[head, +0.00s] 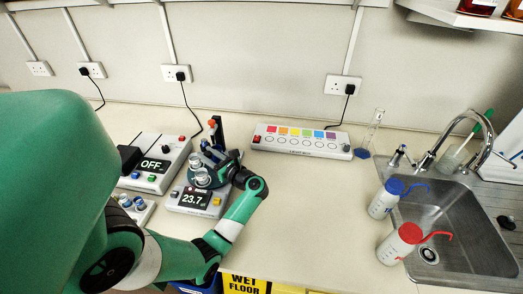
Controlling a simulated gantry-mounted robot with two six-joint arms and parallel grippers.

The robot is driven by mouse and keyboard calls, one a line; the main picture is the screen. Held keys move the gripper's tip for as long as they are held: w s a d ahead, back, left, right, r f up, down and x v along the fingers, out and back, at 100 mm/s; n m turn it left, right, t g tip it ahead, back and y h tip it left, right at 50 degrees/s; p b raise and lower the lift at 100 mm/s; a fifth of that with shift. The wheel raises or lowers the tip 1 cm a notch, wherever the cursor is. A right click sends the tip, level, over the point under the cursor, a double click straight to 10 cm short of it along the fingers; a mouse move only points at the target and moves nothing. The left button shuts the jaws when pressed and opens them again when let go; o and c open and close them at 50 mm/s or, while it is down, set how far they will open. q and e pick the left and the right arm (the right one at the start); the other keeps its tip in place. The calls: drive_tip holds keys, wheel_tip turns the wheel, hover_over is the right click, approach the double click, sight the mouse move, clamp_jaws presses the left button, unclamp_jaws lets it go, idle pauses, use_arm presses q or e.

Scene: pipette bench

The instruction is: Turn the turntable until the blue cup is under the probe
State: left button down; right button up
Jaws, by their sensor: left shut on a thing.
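The turntable (212,157) is a small dark green disc on a grey device with a display reading 23.7 (194,198). Clear cups (202,179) stand on its near side. A small blue spot (204,144) shows at its far side; I cannot tell whether it is the blue cup. A dark upright post (217,130) with an orange top beside it rises behind the disc; the probe tip is not clear. My left gripper (228,168) is at the right side of the turntable, shut on it; its fingers are mostly hidden. My right gripper is not in view.
A box reading OFF (158,165) stands left of the turntable device. A light box with coloured squares (300,141) is at the back. Wash bottles with blue (385,197) and red (400,243) caps stand by the sink (450,230). The middle bench is clear.

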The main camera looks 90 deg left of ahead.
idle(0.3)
use_arm(q)
drive_tip(key=c, duration=0.5)
unclamp_jaws()
drive_tip(key=shift+c, duration=0.2)
drive_tip(key=v, duration=1.1)
drive_tip(key=shift+w+d, duration=0.2)
drive_tip(key=shift+d, duration=0.05)
drive_tip(key=shift+w, duration=0.1)
